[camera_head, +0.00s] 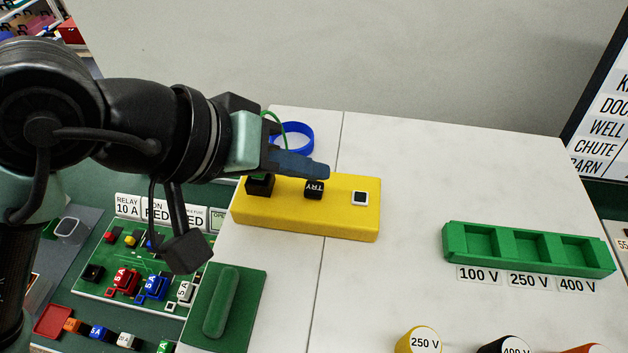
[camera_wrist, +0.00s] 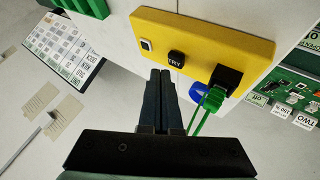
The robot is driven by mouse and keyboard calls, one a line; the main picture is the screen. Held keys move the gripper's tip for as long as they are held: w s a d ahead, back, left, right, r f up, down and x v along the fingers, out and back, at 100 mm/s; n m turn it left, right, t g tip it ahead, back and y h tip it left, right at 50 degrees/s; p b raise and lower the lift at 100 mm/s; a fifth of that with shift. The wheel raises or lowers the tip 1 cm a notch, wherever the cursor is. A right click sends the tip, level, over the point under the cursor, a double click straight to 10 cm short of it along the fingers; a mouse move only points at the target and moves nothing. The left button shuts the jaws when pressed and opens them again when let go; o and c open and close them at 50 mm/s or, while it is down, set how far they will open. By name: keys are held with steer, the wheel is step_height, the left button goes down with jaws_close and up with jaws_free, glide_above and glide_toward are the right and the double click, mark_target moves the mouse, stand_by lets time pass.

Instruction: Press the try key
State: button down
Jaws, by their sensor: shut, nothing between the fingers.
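The try key (camera_head: 314,189) is a small black key with white "TRY" lettering on top of a yellow box (camera_head: 290,222). In the wrist view the try key (camera_wrist: 176,59) stands clear just beyond my fingertips, between a small white-framed square (camera_wrist: 146,45) and a larger black block (camera_wrist: 226,79). My gripper (camera_head: 326,171) is shut and empty. In the head view its fingertips are close behind and above the key; I see no clear contact. In the wrist view the fingertips (camera_wrist: 160,74) point towards the yellow box, slightly left of the key.
A blue ring (camera_head: 293,138) lies behind the box, and a green wire runs by the black block. A green three-slot tray (camera_head: 527,251) stands at right. A green board (camera_head: 135,262) with coloured parts lies at left. The white table between box and tray is clear.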

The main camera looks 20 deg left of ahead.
mark_target(306, 194)
stand_by(0.5)
steer(key=shift+f+b, duration=0.35)
steer(key=shift+f, duration=0.05)
steer(key=shift+f+b, duration=0.4)
steer(key=shift+f, duration=0.1)
stand_by(0.5)
steer(key=shift+r, duration=0.1)
steer(key=shift+r+p, duration=0.8)
step_height(306, 194, up, 5)
steer(key=p, duration=0.4)
steer(key=shift+r+p, duration=0.1)
steer(key=shift+p, duration=0.2)
stand_by(0.7)
